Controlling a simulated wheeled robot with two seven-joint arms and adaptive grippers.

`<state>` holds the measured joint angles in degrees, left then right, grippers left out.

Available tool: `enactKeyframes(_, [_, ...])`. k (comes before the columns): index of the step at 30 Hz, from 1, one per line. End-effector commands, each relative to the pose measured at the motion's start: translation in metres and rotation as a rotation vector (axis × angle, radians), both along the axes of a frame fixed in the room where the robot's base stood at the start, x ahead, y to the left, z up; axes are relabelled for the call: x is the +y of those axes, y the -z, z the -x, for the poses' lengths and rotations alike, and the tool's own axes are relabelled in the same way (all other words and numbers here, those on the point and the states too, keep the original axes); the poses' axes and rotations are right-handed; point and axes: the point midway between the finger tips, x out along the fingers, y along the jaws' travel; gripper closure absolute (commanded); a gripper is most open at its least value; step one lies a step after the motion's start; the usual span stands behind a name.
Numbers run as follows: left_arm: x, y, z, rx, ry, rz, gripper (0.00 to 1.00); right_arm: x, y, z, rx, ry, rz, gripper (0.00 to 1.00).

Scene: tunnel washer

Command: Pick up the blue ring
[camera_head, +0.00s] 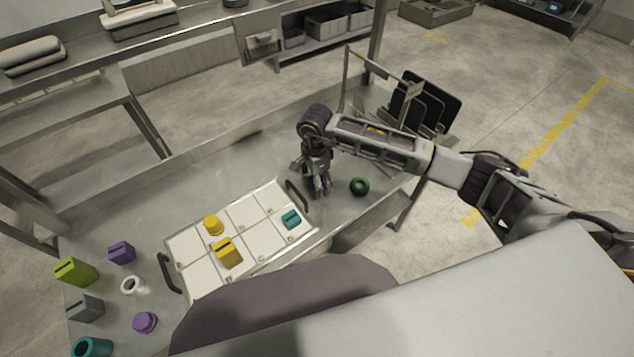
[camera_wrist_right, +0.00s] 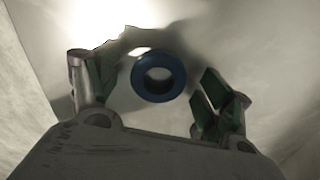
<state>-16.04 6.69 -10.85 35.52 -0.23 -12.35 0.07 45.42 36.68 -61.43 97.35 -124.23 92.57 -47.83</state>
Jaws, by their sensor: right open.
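The blue ring (camera_wrist_right: 158,76) shows in the right wrist view, centred between the fingers and slightly beyond them. It lies on the grey metal surface with its hole facing the camera. My right gripper (camera_wrist_right: 155,98) is open around the space in front of the ring, and neither finger appears to touch it. In the head view my right gripper (camera_head: 319,188) points down at the table, just right of the white tray. The blue ring cannot be made out there and is likely hidden by the gripper. My left gripper is not in view.
The white tray (camera_head: 254,238) has dark handles and holds yellow and teal pieces. A rack with dark panels (camera_head: 424,103) stands behind the arm.

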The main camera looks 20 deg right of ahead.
Motion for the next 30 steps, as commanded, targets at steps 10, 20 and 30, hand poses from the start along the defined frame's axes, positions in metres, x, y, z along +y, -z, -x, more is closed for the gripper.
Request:
enactKeyframes(10, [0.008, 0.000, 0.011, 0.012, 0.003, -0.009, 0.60, 0.000, 0.000, 0.000, 0.000, 0.000, 0.000, 0.48])
enactKeyframes(20, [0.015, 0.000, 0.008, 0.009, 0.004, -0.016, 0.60, 0.000, 0.000, 0.000, 0.000, 0.000, 0.000, 0.68])
enactKeyframes(30, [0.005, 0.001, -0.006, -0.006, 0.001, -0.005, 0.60, 0.000, -0.014, -0.001, -0.002, -0.001, -0.001, 0.68])
